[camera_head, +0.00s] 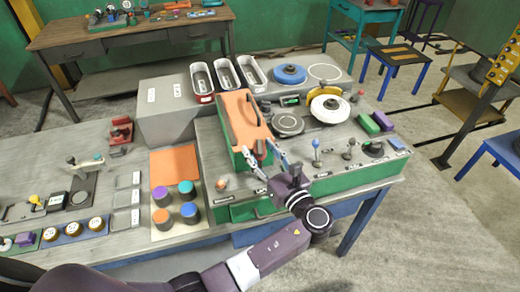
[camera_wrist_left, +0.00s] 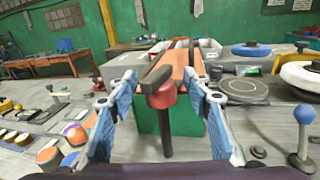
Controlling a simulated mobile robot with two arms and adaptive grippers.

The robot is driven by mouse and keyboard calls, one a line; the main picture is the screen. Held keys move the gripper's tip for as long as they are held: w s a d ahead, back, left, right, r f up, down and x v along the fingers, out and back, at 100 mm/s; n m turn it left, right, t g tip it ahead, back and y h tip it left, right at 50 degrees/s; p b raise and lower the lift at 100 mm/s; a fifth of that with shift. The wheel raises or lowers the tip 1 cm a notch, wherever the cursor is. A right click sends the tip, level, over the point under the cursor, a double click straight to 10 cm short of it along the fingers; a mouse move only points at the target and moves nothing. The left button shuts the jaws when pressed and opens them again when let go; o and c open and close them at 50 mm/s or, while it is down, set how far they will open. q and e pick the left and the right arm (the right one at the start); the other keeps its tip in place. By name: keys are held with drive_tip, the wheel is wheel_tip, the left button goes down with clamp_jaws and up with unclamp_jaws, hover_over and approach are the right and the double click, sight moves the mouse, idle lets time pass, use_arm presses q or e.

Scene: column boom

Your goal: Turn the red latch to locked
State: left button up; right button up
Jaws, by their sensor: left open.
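A red latch (camera_wrist_left: 161,97) with a dark lever bar shows in the middle of the left wrist view, at the near end of a green box (camera_head: 241,155) with an orange lid (camera_head: 241,115). In the head view the latch is small and mostly hidden by my gripper. My left gripper (camera_head: 263,153) is open at that end of the box. In the left wrist view its two blue-padded fingers stand on either side of the latch, with gaps visible. I cannot tell whether the dark post below the red part belongs to the latch. My right gripper is not in view.
Blue-topped (camera_head: 316,143) and dark-topped levers stand right of the gripper. Several capped cylinders (camera_head: 190,212) stand to the left by an orange square (camera_head: 174,163). A white wheel (camera_head: 330,106) and open trays (camera_head: 201,77) are behind. A red device (camera_head: 121,130) sits at the left.

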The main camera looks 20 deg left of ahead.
use_arm(q)
drive_tip(key=v, duration=0.7)
drive_tip(key=shift+d, duration=0.1)
